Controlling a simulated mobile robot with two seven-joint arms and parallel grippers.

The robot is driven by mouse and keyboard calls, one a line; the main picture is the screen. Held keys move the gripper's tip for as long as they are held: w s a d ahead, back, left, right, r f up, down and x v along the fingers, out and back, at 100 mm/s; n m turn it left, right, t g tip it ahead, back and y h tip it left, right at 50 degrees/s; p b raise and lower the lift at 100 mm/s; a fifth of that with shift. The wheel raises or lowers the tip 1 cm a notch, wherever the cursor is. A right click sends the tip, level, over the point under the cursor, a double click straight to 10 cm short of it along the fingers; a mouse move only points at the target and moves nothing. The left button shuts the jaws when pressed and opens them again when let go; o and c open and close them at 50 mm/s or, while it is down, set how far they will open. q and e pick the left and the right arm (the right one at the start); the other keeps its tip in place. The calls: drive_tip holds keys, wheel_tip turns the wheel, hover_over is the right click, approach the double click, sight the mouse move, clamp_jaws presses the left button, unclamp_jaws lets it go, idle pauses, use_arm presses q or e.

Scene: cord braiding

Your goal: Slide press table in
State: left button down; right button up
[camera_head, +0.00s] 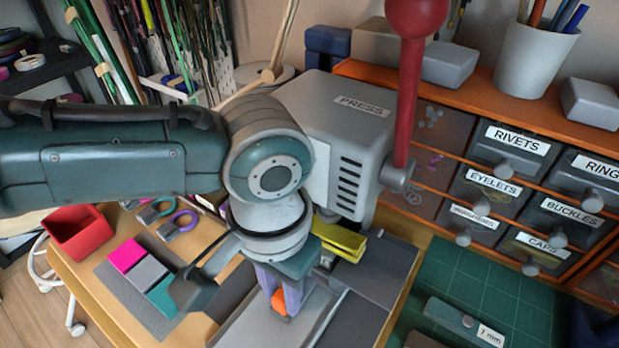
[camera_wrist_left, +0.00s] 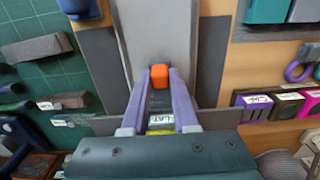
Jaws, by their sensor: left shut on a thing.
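The grey press (camera_head: 345,140) stands at the back of the bench, with a red lever (camera_head: 411,85) rising from its right side. The press table is a flat grey plate (camera_head: 262,328) in front of the press; it also shows in the left wrist view (camera_wrist_left: 155,30). An orange knob (camera_head: 280,302) is on it. My left gripper (camera_head: 284,296) comes down from above, its purple fingers shut on the knob; the wrist view shows the knob (camera_wrist_left: 159,76) between the fingertips. A yellow block (camera_head: 342,243) sits under the press head. My right gripper is not in view.
Labelled drawers (camera_head: 500,190) stand behind at the right. A green cutting mat (camera_head: 470,285) lies to the right of the press. A grey mat (camera_head: 130,290) with coloured pieces and a red bin (camera_head: 78,233) are at the left. My left arm covers part of the bench.

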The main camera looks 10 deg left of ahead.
use_arm(q)
drive_tip(key=shift+w+d, duration=0.15)
drive_tip(key=shift+w, duration=0.25)
drive_tip(key=c, duration=0.7)
unclamp_jaws()
drive_tip(key=shift+r, duration=0.1)
wheel_tip(320, 180, up, 10)
drive_tip(key=p, duration=1.1)
